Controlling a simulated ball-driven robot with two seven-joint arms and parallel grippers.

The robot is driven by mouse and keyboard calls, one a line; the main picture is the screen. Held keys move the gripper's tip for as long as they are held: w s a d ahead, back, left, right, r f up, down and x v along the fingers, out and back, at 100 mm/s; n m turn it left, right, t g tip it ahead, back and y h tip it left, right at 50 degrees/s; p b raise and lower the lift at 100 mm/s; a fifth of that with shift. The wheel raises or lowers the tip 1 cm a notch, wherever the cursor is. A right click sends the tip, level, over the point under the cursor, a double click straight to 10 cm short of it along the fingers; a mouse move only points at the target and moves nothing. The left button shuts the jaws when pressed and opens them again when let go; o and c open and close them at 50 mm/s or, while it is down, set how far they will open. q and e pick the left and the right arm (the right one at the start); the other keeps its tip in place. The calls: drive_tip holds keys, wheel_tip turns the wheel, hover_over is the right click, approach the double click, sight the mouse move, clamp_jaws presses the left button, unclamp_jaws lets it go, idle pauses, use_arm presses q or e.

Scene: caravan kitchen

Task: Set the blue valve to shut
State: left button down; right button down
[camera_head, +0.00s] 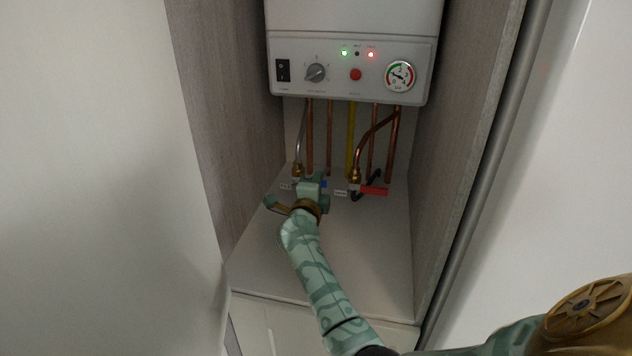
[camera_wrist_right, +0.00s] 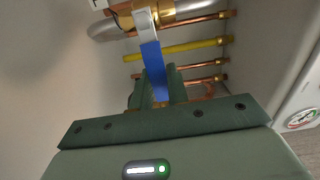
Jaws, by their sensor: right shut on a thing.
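The blue valve's lever (camera_wrist_right: 153,62) shows in the right wrist view, running from a brass valve body (camera_wrist_right: 165,14) down into my right gripper (camera_wrist_right: 160,98). In that view the lever lies roughly crosswise to the pipe at its valve. In the head view my right gripper (camera_head: 312,188) is at the foot of the left pipes, shut on the lever. Only a small bit of blue (camera_head: 324,184) shows beside the jaws there; the rest of the lever is hidden behind the gripper. My left gripper is in neither view.
A red-handled valve (camera_head: 374,190) is close to the right of my gripper, with a black curved part beside it. Copper pipes and a yellow pipe (camera_head: 350,140) drop from the white boiler (camera_head: 352,68). Cupboard walls (camera_head: 236,100) stand close on both sides.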

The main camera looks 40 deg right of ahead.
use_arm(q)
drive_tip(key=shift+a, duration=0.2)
use_arm(e)
drive_tip(key=shift+f+m, duration=0.3)
drive_tip(key=c, duration=1.4)
unclamp_jaws()
drive_tip(key=shift+o, duration=0.2)
drive_tip(key=shift+a+r, duration=0.1)
